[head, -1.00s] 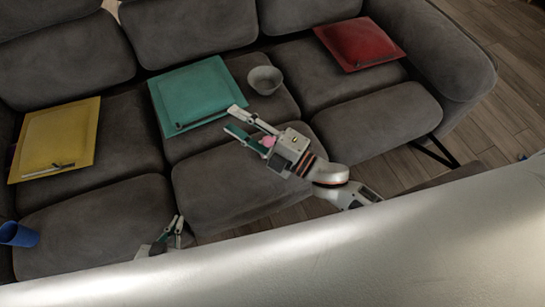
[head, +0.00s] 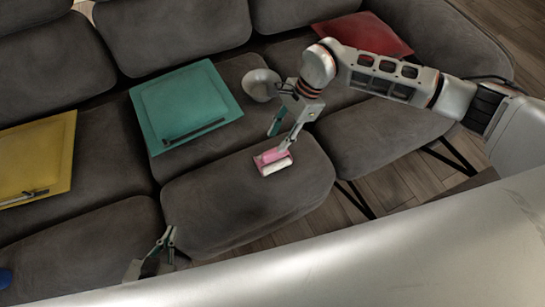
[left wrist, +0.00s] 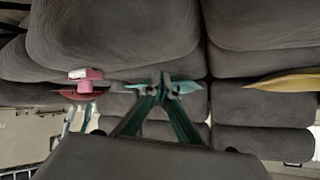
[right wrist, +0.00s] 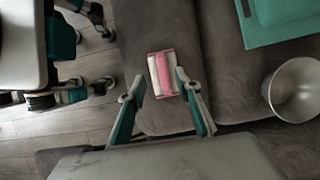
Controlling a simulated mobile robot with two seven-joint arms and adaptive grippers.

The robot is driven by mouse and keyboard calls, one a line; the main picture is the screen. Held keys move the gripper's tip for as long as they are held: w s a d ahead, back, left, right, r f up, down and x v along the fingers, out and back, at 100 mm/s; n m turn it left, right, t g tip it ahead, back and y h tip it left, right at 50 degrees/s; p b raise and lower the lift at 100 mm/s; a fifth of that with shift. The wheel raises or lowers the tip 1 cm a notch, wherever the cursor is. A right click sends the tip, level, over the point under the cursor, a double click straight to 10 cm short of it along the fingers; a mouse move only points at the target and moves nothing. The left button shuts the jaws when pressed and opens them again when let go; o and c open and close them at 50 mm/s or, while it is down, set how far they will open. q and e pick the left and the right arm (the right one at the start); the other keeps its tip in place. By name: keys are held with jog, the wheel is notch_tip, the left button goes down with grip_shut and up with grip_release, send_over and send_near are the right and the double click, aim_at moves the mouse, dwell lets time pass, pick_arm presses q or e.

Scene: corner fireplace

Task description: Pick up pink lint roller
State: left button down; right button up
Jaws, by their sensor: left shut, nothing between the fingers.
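The pink lint roller (head: 272,162) with a white roll lies on the front of the middle seat cushion. It also shows in the right wrist view (right wrist: 163,75) and the left wrist view (left wrist: 88,78). My right gripper (head: 283,130) is open above it, fingers pointing down. In the right wrist view its fingertips (right wrist: 159,82) are spread apart, with the roller between them in the picture; I cannot tell whether they touch it. My left gripper (head: 168,240) is shut and empty, low in front of the sofa, its fingertips meeting in the left wrist view (left wrist: 162,84).
Part of a blue object (head: 5,278) shows at the left edge. Bare cushion surrounds the roller.

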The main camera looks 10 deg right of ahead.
aim_at(274, 150)
jog(key=shift+w+d+f, duration=0.2)
jog(key=shift+d+f, duration=0.15)
jog(key=b+x, duration=0.1)
jog(key=x, duration=0.6)
jog(key=shift+d+f+b, duration=0.15)
jog(key=shift+f+b, duration=0.05)
jog(key=shift+b, duration=0.2)
jog(key=shift+w+r, duration=0.1)
jog(key=shift+c, duration=0.8)
grip_shut()
